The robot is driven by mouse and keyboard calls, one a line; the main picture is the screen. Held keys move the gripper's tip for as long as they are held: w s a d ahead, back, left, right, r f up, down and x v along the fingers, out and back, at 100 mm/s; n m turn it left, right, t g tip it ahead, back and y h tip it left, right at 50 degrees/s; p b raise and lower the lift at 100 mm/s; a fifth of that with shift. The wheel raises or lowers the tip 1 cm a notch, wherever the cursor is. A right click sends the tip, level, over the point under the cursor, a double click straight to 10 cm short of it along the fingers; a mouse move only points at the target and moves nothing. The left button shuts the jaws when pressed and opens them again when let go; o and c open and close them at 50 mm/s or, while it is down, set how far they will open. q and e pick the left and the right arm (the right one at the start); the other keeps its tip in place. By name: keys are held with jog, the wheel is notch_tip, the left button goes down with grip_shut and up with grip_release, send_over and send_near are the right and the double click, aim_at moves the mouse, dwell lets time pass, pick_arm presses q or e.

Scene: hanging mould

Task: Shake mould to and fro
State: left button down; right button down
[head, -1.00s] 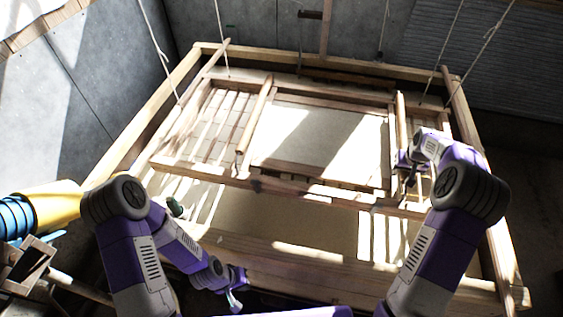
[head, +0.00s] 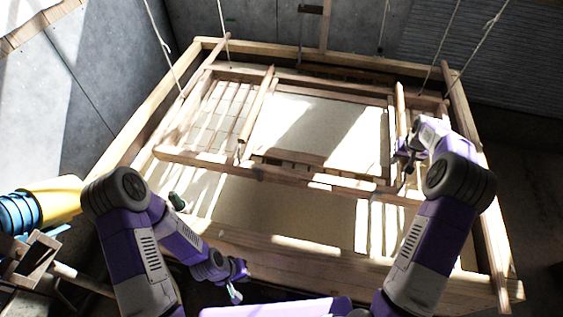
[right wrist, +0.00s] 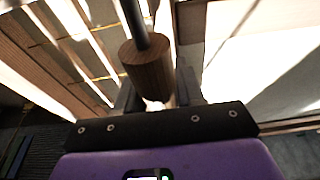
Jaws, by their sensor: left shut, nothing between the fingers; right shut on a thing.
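The mould (head: 300,182) is a pale wooden frame hung on ropes above a large wooden vat (head: 330,262). A pale sheet-like panel (head: 325,135) fills its middle, with slats at its left side. My right gripper (head: 404,163) is at the mould's right side. In the right wrist view its fingers are shut around a brown wooden handle (right wrist: 147,68) with a dark rod coming from its top. The fingertips are partly hidden there. My left gripper (head: 236,292) is shut and empty, low near the vat's front edge, apart from the mould.
Ropes (head: 158,40) rise from the mould at left and right. The vat's rim surrounds the mould, with a gap in front. A yellow and blue object (head: 40,205) and wooden pieces (head: 35,258) stand at the left. Grey walls (head: 90,80) close the back and left.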

jog(key=shift+w+d, duration=0.25)
jog(key=shift+w, duration=0.75)
jog(key=shift+s, duration=0.15)
jog(key=shift+s+a, duration=0.1)
jog(key=shift+s, duration=0.15)
jog(key=s, duration=0.2)
jog(key=s+a+b, duration=0.1)
jog(key=s, duration=0.1)
jog(key=s+a+b, duration=0.1)
jog(key=s, duration=0.1)
jog(key=shift+s, duration=0.15)
jog(key=shift+s+a+b, duration=0.1)
jog(key=shift+s+b, duration=0.25)
jog(key=shift+s, duration=0.05)
jog(key=shift+w, duration=0.15)
